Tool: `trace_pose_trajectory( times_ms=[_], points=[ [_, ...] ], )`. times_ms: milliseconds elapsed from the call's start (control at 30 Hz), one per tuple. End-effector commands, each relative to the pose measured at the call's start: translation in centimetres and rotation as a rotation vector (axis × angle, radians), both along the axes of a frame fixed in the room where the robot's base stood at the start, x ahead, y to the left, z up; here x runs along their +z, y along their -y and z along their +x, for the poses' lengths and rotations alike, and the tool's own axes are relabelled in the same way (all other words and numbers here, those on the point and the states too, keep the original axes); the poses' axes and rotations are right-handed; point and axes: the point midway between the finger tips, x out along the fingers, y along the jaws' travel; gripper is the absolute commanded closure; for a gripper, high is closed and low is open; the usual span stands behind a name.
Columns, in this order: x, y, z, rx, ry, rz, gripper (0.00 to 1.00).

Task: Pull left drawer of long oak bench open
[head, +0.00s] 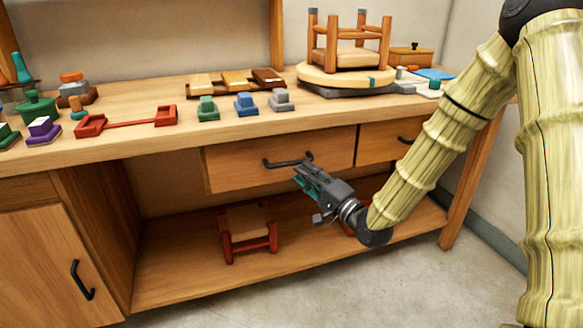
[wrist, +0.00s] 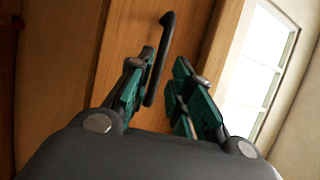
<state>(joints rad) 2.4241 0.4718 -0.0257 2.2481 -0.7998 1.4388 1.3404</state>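The long oak bench (head: 150,142) has a left drawer (head: 232,165) under its top, with a black bar handle (head: 288,162). The drawer front looks flush with the bench. My gripper (head: 304,178) is at the right end of this handle, its teal-padded fingers apart. In the wrist view, the handle (wrist: 163,50) stands out from the drawer front (wrist: 125,50). Its near end lies in the gap of my open gripper (wrist: 162,75), close to the left finger. I cannot tell whether that finger touches it. The handle's right end is partly hidden in the head view.
A right drawer (head: 378,148) sits beside the left one, partly behind my arm. A red-legged stool (head: 248,228) stands on the lower shelf (head: 180,262). A cabinet door (head: 45,260) is at left. Several blocks, a red frame (head: 90,126) and an upturned stool (head: 345,57) crowd the top.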

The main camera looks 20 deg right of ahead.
Motion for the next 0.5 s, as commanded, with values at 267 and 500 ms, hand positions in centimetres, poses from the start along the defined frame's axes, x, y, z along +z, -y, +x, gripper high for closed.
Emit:
trace_pose_trajectory(
  times_ms=[267, 500],
  points=[
    [0.6, -1.7, 3.7, 0.001, 0.000, -0.001, 0.79],
    [1.0, -2.4, 5.2, 0.000, -0.001, 0.000, 0.79]
  ],
)
